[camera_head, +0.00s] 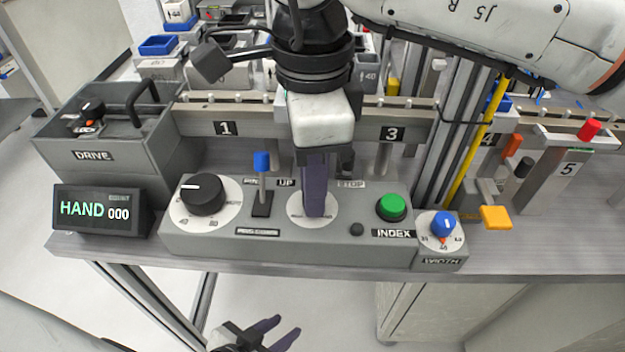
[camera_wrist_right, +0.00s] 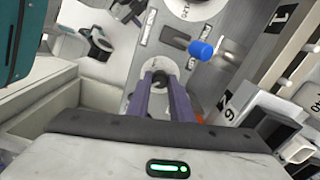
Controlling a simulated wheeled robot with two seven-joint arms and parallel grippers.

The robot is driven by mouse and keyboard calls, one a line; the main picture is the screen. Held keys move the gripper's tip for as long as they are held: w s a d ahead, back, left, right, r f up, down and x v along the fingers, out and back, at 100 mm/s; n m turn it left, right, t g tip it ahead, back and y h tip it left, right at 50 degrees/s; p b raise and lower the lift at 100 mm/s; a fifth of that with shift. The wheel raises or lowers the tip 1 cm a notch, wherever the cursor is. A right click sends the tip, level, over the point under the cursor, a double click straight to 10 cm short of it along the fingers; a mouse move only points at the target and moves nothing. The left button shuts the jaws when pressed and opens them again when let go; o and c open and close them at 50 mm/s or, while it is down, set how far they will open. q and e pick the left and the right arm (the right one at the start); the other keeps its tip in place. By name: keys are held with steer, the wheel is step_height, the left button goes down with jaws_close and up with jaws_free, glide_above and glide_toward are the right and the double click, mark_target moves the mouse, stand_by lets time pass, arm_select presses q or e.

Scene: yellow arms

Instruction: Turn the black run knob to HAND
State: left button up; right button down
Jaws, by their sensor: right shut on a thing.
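The black run knob (camera_wrist_right: 159,76) shows in the right wrist view between the fingertips of my right gripper (camera_wrist_right: 163,88). In the head view my right gripper (camera_head: 315,208) points down onto the knob's white round dial (camera_head: 298,209), between the UP and STOP labels, and hides the knob. It is shut on the knob. Which mark the knob points to is hidden. The display (camera_head: 100,211) reads HAND 000. My left gripper (camera_head: 268,337) is open and empty below the bench's front edge.
On the same grey panel are a larger black knob (camera_head: 207,194), a blue-tipped lever (camera_head: 262,163), a green INDEX button (camera_head: 391,207) and a blue WIDTH knob (camera_head: 443,223). A DRIVE box (camera_head: 115,150) stands left, a rail with posts behind.

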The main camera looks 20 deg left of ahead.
steer(key=shift+r, duration=0.1)
steer(key=c, duration=1.6)
jaws_free()
steer(key=shift+o, duration=0.2)
step_height(320, 180, up, 10)
steer(key=shift+p, duration=0.4)
steer(key=shift+r, duration=0.1)
